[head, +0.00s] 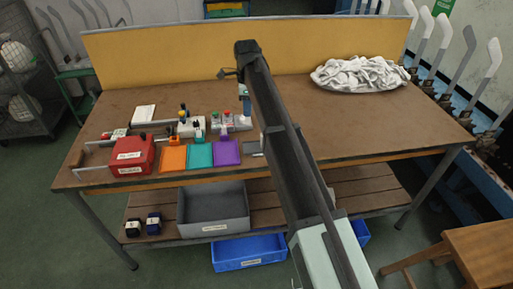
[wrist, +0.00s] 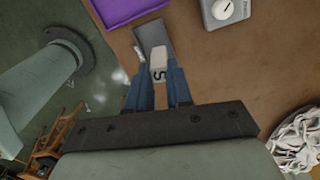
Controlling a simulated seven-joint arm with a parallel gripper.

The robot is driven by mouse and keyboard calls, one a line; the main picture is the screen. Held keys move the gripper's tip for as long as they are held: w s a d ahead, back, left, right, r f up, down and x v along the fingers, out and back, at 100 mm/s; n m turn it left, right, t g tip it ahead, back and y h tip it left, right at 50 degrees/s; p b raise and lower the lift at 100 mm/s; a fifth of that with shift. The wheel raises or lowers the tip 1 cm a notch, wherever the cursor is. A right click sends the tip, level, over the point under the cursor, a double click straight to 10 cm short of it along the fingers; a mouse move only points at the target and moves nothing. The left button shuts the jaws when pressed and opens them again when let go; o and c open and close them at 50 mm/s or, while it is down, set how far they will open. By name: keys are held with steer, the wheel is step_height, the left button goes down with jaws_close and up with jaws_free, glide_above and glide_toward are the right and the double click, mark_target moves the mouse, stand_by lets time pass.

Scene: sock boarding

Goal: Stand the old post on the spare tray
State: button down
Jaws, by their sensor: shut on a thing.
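My gripper (wrist: 160,82) shows in the wrist view, its two blue fingers closed on a small pale grey block (wrist: 158,62) with a dark S-like mark. This block appears to be the old post; most of its length is hidden, and I cannot tell whether it touches what lies below. A flat dark grey plate (wrist: 154,38), perhaps the spare tray, lies beyond the block, partly covered by it. In the head view the plate (head: 253,148) lies at the table's front edge, right of the purple tray (head: 227,153).
Teal (head: 199,156) and orange (head: 173,159) trays lie left of the purple one. A red box (head: 131,155) stands further left. Small fixtures with coloured knobs (head: 191,126) stand behind the trays. A white cloth heap (head: 358,74) lies back right. The table's right half is mostly clear.

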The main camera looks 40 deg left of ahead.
steer(key=s+d, duration=0.1)
steer(key=d, duration=0.1)
steer(key=n, duration=0.2)
glide_above(250, 148)
steer(key=shift+a+f, duration=0.1)
steer(key=shift+f, duration=5.1)
steer(key=shift+f, duration=0.1)
steer(key=c, duration=1)
jaws_free()
step_height(250, 148, up, 12)
steer(key=shift+r, duration=0.1)
steer(key=shift+w, duration=0.1)
